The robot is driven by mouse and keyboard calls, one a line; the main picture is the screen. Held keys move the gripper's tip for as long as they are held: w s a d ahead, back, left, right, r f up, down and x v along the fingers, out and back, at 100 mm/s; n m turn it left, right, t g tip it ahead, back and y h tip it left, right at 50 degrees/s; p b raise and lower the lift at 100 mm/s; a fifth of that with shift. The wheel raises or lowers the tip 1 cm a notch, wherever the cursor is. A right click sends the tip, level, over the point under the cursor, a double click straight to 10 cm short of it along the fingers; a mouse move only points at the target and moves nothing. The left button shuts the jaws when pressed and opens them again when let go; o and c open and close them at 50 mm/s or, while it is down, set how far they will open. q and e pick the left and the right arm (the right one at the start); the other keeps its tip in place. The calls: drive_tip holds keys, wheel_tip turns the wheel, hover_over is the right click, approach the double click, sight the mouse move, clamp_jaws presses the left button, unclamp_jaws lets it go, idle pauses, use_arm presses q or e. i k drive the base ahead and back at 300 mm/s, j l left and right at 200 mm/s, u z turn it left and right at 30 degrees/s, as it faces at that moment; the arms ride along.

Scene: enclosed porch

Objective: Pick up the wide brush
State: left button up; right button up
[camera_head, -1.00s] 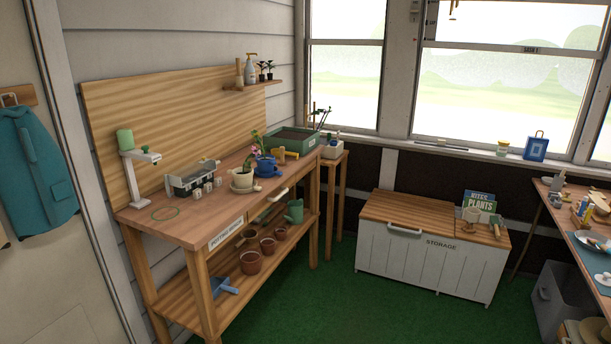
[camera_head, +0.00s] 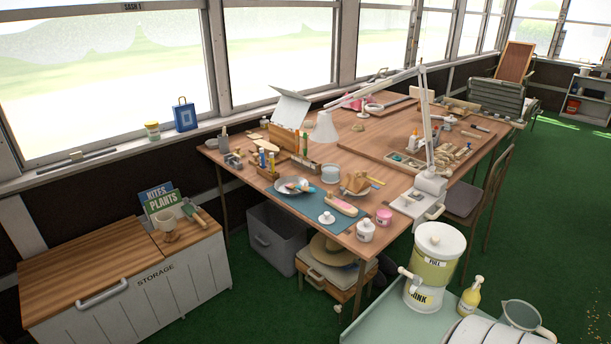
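I cannot make out the wide brush for certain at this size. A worktable (camera_head: 385,146) by the windows holds many small tools. Upright pencil-like or brush-like items stand near a wooden box (camera_head: 303,163) on its left part. A grey plate (camera_head: 293,187) with small coloured items on it lies on a blue mat (camera_head: 318,214). An oblong tan and pink object (camera_head: 341,205) lies on the same mat; I cannot tell what it is. Neither of my grippers is in view.
A storage chest (camera_head: 105,272) stands at the left with a book (camera_head: 160,199) on it. A drink dispenser (camera_head: 434,265) stands at the front right. Green floor is open at the right.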

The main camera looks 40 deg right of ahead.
sight(303, 188)
drive_tip(key=i+z, duration=0.5)
drive_tip(key=i+j+z, duration=0.2)
drive_tip(key=i+z, duration=0.3)
drive_tip(key=i+j+z, duration=0.35)
drive_tip(key=z, duration=0.15)
drive_tip(key=i, duration=0.05)
